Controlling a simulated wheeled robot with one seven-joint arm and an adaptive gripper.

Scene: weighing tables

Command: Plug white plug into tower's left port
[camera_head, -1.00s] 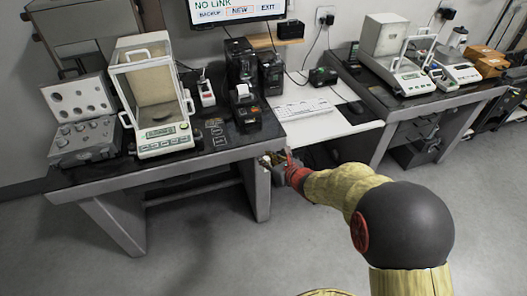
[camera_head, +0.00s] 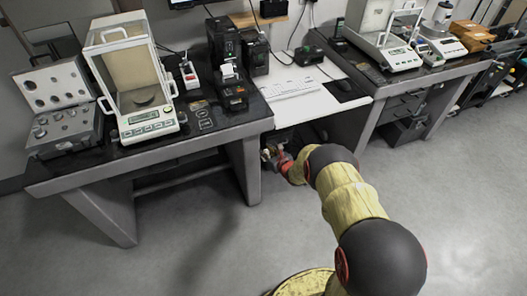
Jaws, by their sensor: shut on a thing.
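My gripper (camera_head: 271,157) is low, beside the right leg of the left table and at the front of the space under the white desk. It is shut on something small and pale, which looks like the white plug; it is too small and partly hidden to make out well. A dark box shape (camera_head: 315,131) in the shade under the white desk may be the tower. Its ports cannot be made out, and my arm partly blocks the view there.
A keyboard (camera_head: 288,87) lies on the white desk (camera_head: 318,104). The right table (camera_head: 425,76) holds more balances. The grey floor in front is open.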

